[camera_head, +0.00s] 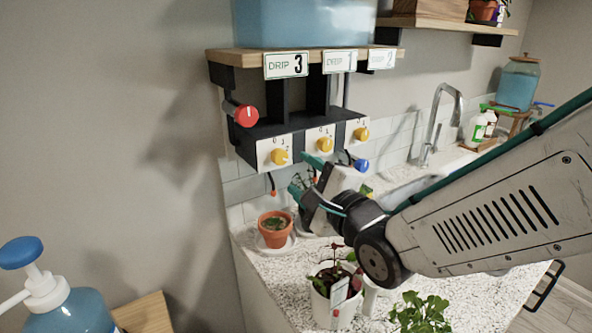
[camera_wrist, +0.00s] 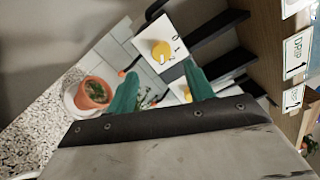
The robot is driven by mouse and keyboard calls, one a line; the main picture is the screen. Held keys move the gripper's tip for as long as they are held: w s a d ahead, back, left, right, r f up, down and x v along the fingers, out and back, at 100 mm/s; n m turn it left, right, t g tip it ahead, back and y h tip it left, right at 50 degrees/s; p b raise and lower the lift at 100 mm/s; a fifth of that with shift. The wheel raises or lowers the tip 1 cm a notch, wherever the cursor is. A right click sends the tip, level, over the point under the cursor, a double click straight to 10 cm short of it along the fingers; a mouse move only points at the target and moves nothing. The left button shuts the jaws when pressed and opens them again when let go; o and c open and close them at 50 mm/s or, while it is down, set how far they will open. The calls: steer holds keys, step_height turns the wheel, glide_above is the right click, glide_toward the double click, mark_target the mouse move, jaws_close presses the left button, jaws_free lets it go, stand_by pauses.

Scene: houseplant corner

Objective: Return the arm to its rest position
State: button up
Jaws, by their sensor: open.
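My arm reaches in from the right in the head view, above the speckled counter (camera_head: 272,268). My gripper (camera_head: 305,178) is in front of the drip station, just below its yellow dials. In the wrist view, the two green fingers of my gripper (camera_wrist: 160,88) stand apart with nothing held between them. A yellow dial on a white plate (camera_wrist: 161,51) shows beyond the fingers. The drip station's black frame carries yellow dials (camera_head: 279,156), a red knob (camera_head: 246,116) and a blue knob (camera_head: 361,165). My wrist hides part of the counter and the plants behind it.
A terracotta pot (camera_head: 273,231) stands on a white saucer below the station. A white pot with a reddish plant (camera_head: 333,296) and a leafy green plant (camera_head: 421,314) are under my arm. A blue pump bottle (camera_head: 65,307) is at lower left. A faucet (camera_head: 437,120) stands behind.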

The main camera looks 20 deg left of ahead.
steer(key=shift+d, duration=0.15)
steer(key=d+f+n+g+h, duration=0.3)
steer(key=d+n+h, duration=0.55)
steer(key=d, duration=1.75)
steer(key=s+d+n+g+h, duration=0.2)
steer(key=s+d+g, duration=0.2)
steer(key=s, duration=0.6)
steer(key=s+d+f+n+g+h, duration=0.1)
steer(key=s+d+n+g+h, duration=0.1)
steer(key=s+d, duration=0.7)
steer(key=shift+s+d+g+h, duration=0.15)
steer(key=shift+s+g+h, duration=0.5)
steer(key=shift+s+g, duration=0.4)
